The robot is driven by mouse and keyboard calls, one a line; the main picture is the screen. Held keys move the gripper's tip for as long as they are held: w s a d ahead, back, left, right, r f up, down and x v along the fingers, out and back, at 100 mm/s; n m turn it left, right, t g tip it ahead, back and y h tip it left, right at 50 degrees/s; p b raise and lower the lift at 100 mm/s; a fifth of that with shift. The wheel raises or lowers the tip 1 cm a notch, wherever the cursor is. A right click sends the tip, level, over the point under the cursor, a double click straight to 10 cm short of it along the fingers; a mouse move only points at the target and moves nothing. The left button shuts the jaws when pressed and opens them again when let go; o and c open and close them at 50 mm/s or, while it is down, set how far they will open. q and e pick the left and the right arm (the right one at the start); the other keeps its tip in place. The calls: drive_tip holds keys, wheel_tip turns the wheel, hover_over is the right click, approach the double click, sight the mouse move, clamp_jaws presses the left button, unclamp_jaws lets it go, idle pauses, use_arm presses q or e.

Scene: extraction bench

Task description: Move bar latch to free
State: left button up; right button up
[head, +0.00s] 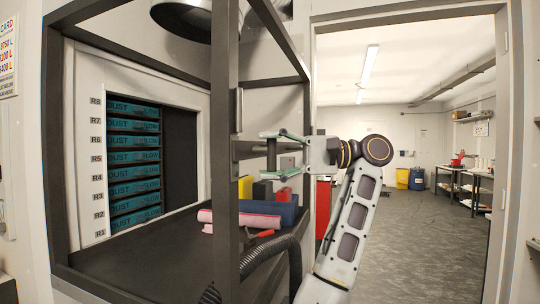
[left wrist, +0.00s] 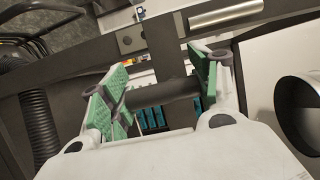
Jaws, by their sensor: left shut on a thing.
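The bar latch (head: 271,154) shows in the head view as a dark upright grip beside the dark frame post, with a flat arm running toward the post. My left gripper (head: 277,152) comes to it from the right, one green-padded finger above the grip and one below. In the left wrist view the latch's dark round grip (left wrist: 165,93) spans between the two green pads of the left gripper (left wrist: 163,92), which is shut on its ends. Where the latch meets the frame is partly hidden. My right gripper is in neither view.
A dark frame post (head: 224,190) stands just left of the latch. Behind it are a blue bin (head: 272,211), a pink roll (head: 240,219) and a stack of teal filters (head: 133,155). A black ribbed hose (head: 270,255) curves below. Open floor (head: 425,240) lies to the right.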

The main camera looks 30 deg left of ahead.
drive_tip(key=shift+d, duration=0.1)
use_arm(q)
drive_tip(key=o, duration=1)
drive_tip(key=shift+r, duration=0.1)
